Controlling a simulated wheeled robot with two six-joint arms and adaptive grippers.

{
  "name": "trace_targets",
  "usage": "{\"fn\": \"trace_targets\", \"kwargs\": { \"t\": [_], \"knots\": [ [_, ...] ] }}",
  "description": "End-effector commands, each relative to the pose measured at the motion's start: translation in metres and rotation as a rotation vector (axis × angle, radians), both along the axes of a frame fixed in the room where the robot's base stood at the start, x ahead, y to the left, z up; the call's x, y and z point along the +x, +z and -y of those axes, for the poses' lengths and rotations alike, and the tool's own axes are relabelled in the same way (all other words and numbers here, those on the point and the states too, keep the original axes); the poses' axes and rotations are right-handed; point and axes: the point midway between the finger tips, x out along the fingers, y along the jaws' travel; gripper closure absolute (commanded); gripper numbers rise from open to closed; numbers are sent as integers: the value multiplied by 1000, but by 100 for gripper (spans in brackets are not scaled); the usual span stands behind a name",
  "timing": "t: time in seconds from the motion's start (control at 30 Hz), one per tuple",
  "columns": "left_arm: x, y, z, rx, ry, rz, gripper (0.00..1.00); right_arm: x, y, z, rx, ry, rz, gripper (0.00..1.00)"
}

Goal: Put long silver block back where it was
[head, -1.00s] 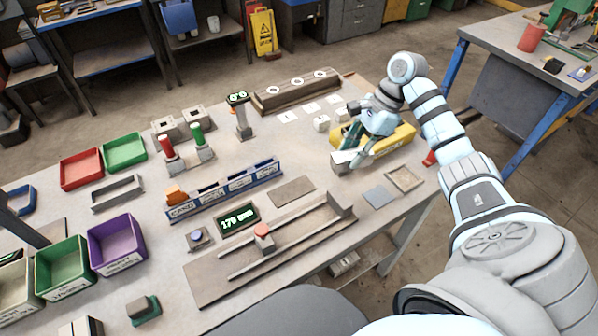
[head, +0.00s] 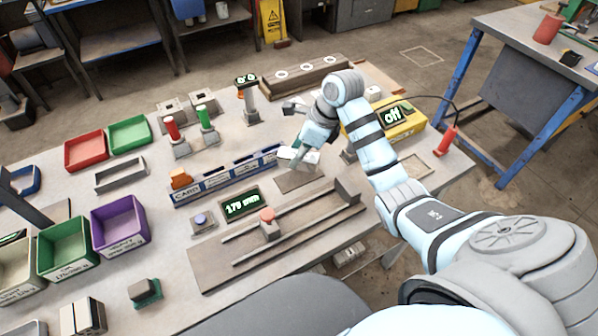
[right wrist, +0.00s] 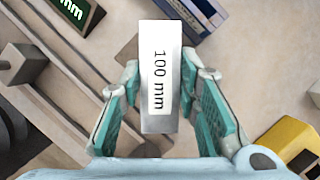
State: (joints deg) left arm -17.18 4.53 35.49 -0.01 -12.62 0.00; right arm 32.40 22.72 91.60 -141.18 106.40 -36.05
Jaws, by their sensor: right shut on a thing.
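My right gripper (head: 301,156) is shut on a silver block (right wrist: 161,65) labelled "100 mm". In the right wrist view the block lies lengthwise between the teal-padded fingers (right wrist: 160,100). In the head view the block (head: 312,157) shows as a pale piece at the fingertips, partly hidden. It appears above the brown pad (head: 296,183), near the right end of the blue labelled rack (head: 225,180). Whether it touches anything below cannot be told. My left gripper is not in view.
A yellow box (head: 398,125) reading "off" and a red probe (head: 447,141) are to the right. A railed fixture (head: 225,268) with a red-topped slider and a 175 mm display (head: 240,205) lie in front. Coloured bins (head: 63,250) stand left.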

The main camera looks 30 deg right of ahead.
Motion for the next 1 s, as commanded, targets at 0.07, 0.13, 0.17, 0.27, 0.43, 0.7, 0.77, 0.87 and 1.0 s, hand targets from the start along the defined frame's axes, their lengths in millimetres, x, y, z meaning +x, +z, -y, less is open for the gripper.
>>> {"fn": "trace_targets", "kwargs": {
  "t": [0.07,0.13,0.17,0.27,0.43,0.7,0.77,0.87,1.0],
  "knots": [
    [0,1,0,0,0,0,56,0,-7,0,0,1,1,100],
    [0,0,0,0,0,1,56,-1,-20,0,0,-1,-1,100],
    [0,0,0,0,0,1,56,0,-27,0,1,0,-1,100],
    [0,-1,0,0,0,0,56,0,-43,0,0,1,1,100],
    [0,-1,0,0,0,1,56,0,-46,0,-1,1,4,100],
    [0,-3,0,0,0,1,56,0,-48,0,-1,1,1,58],
    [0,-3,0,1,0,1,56,0,-48,0,-1,1,1,50],
    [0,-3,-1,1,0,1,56,0,-48,0,-1,1,1,50],
    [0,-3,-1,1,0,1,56,0,-48,0,-1,1,1,50]
  ]
}}
